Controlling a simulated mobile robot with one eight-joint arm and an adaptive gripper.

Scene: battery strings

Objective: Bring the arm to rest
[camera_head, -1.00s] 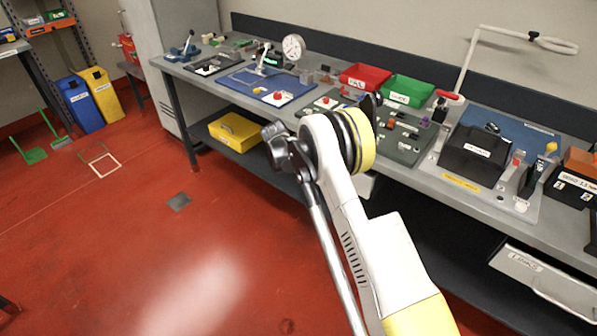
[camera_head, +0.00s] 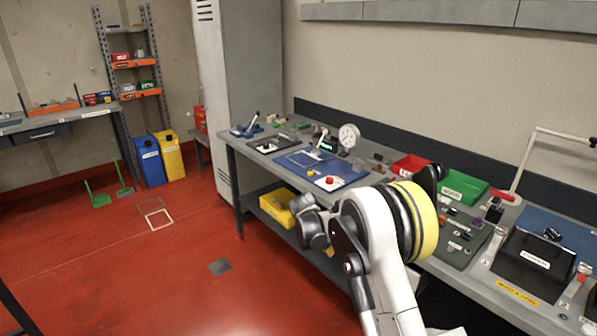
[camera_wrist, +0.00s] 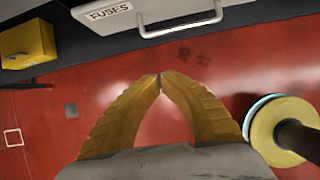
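My gripper (camera_wrist: 160,82) shows in the wrist view as two yellow fingers. Their tips meet and nothing is held between them. The fingers are over the red floor (camera_wrist: 110,85), below a drawer labelled FUSES (camera_wrist: 150,12) in the picture and apart from it. In the head view my arm (camera_head: 375,235) stands folded in front of the workbench, with its yellow-ringed joint overlapping the bench edge. My gripper's fingers cannot be made out in the head view.
The grey workbench (camera_head: 262,163) carries a dial gauge (camera_head: 349,136), a red bin (camera_head: 408,167), a green bin (camera_head: 462,187) and a black box (camera_head: 530,262). A yellow bin (camera_head: 277,205) sits on its lower shelf. Blue (camera_head: 149,160) and yellow (camera_head: 169,155) containers stand at the back. Floor at left is mostly clear.

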